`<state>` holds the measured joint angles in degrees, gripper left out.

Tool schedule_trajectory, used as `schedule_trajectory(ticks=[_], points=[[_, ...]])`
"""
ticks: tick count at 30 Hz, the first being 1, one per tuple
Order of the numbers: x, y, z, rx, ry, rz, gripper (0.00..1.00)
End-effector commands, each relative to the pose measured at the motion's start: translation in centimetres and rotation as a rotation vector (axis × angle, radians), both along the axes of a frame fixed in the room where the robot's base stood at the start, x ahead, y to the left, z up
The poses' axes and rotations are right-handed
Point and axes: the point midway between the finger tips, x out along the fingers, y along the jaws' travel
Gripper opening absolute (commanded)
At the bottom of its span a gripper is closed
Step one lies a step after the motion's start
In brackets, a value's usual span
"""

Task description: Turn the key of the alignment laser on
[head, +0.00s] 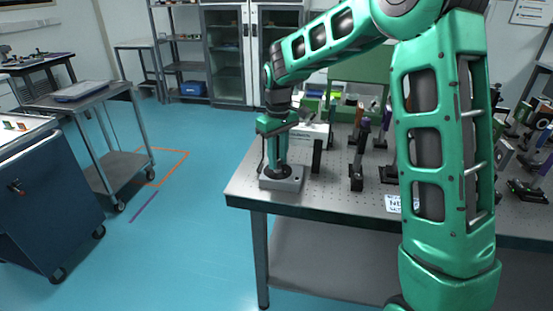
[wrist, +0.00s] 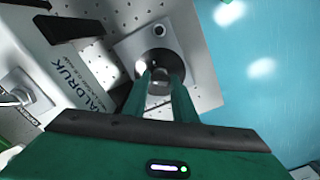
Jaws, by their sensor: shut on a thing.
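A small light grey box (head: 291,182) sits at the near left corner of the optical table (head: 330,207). It also shows in the wrist view (wrist: 196,45), with a dark round key switch (wrist: 160,56) on its top. My gripper (head: 278,168) points straight down onto this box. In the wrist view its two green fingers (wrist: 160,90) are closed around a small grey key (wrist: 158,86) above the switch. The fingers partly hide the key, so its turn angle cannot be told.
A black upright post (head: 317,156) and several optics mounts (head: 357,165) stand to the right. Open blue floor (head: 190,240) lies left of the table, with a cart (head: 85,100) farther off.

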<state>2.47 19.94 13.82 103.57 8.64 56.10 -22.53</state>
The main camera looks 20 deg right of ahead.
Motion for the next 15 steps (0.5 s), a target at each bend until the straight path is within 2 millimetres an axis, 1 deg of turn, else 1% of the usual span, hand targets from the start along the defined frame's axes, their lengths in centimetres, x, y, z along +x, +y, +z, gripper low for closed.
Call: schedule_trajectory(ticks=[1,15], points=[[0.23,-0.09,0.17,0.000,-0.008,-0.046,0.03],[0.28,-0.05,0.21,0.001,-0.009,-0.492,0.03]])
